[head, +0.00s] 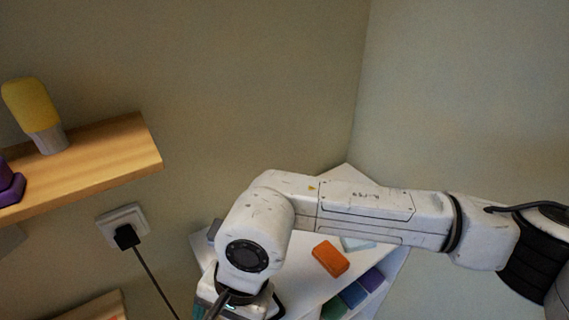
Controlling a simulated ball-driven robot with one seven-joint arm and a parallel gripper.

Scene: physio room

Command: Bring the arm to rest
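My white arm reaches in from the right edge of the head view, over a white corner table. Its elbow-like joint is bent near the lower middle, and the arm turns downward there. My gripper is not visible; the end of the arm runs toward the bottom edge of the picture. I cannot tell whether it holds anything.
The white table (299,276) bears an orange block (330,258); green, blue and purple items (353,294) sit at its front. At left, a wooden shelf (105,155) holds a yellow-topped bottle (32,106) and a purple object (8,186). A socket (122,222) has a plugged cord.

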